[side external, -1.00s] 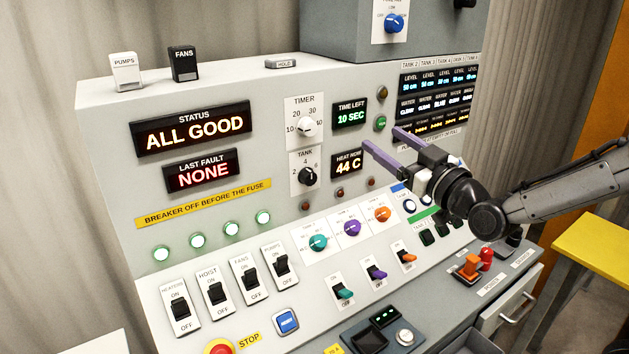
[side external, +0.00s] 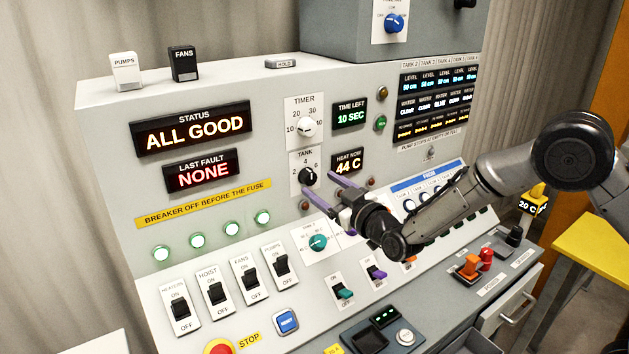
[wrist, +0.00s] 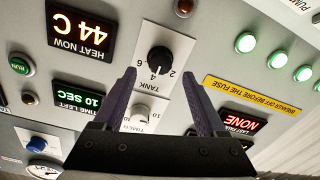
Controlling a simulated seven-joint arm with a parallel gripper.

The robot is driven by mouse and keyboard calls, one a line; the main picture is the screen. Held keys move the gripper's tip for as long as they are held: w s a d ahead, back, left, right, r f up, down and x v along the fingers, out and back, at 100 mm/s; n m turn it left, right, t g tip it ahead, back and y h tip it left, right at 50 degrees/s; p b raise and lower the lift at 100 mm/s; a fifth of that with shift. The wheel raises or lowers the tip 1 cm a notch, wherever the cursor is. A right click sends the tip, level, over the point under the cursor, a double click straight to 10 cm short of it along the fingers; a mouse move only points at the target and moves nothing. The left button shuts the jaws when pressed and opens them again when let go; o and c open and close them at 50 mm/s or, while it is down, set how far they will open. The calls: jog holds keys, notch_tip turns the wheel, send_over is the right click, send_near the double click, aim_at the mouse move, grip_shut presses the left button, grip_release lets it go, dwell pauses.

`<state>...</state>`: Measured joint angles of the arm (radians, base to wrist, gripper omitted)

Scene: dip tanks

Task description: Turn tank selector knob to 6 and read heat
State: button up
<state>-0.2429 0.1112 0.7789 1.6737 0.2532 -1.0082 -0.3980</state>
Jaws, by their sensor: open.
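The black tank selector knob (side external: 307,176) sits on its white plate marked 2, 4 and 6, below the timer knob. In the wrist view the knob (wrist: 160,60) shows upside down; I cannot tell exactly which number its mark meets. The heat display (side external: 347,162) beside it reads 44 C, and it also shows in the wrist view (wrist: 81,34). My gripper (side external: 325,190) is open and empty, its purple fingers reaching toward the tank knob from the lower right. In the wrist view the fingertips (wrist: 158,73) straddle the plate, with the knob just beyond them.
The timer knob (side external: 306,126) is above the tank knob. The time display (side external: 349,114) reads 10 SEC, and the status display (side external: 192,129) reads ALL GOOD. Coloured knobs, including a teal one (side external: 318,243), sit on the sloped panel below my gripper.

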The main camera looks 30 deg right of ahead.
aim_at(311, 178)
jog(key=shift+w, duration=1.85)
grip_shut()
